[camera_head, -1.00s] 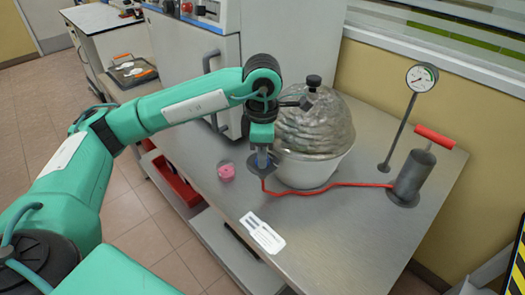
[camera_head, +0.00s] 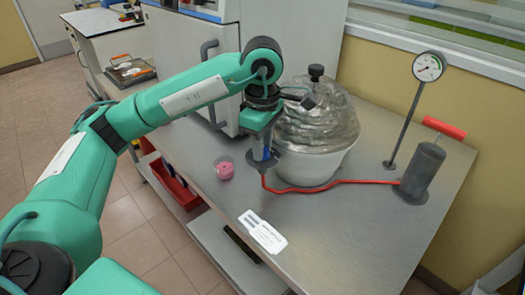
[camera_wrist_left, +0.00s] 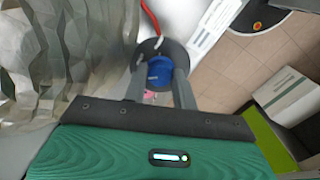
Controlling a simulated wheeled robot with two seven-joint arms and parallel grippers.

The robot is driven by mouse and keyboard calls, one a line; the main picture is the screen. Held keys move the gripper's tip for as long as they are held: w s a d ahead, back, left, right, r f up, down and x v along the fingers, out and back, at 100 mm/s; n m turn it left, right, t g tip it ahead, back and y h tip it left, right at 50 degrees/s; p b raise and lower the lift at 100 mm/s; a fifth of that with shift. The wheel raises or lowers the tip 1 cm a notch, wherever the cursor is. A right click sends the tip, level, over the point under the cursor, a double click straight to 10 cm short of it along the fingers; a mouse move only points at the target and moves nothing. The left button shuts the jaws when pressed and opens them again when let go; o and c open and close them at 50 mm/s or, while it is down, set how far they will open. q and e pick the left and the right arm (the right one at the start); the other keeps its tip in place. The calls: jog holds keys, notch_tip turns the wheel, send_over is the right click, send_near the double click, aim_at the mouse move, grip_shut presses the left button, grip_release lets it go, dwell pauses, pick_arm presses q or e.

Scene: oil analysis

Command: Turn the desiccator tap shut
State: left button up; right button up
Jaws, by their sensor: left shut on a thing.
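The desiccator (camera_head: 318,125) is a white bowl under a crinkled, clear-grey dome with a black knob on top. It stands on the steel bench, right of my left gripper. My left gripper (camera_head: 262,158) points down at the bowl's left side. In the left wrist view, its fingers (camera_wrist_left: 161,85) are shut on the blue tap (camera_wrist_left: 159,70), which sits on a dark round base. In the head view the fingers mostly hide the tap. A red hose (camera_head: 330,184) runs from the tap's base to the grey hand pump (camera_head: 424,172). My right gripper is not in view.
A pressure gauge (camera_head: 428,67) stands on a thin post behind the pump. A small cup of pink material (camera_head: 225,170) stands left of the tap. A white label card (camera_head: 263,232) lies near the bench's front edge. The bench's right front is clear.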

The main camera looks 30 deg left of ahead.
pick_arm(q)
jog(key=m+b, duration=0.2)
jog(key=m, duration=0.2)
jog(key=shift+m+b, duration=0.6)
jog(key=shift+m, duration=0.6)
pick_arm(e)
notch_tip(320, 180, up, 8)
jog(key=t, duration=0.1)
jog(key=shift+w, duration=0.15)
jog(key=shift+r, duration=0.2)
pick_arm(q)
jog(key=o, duration=1)
jog(key=shift+c, duration=0.2)
jog(key=shift+r, duration=0.1)
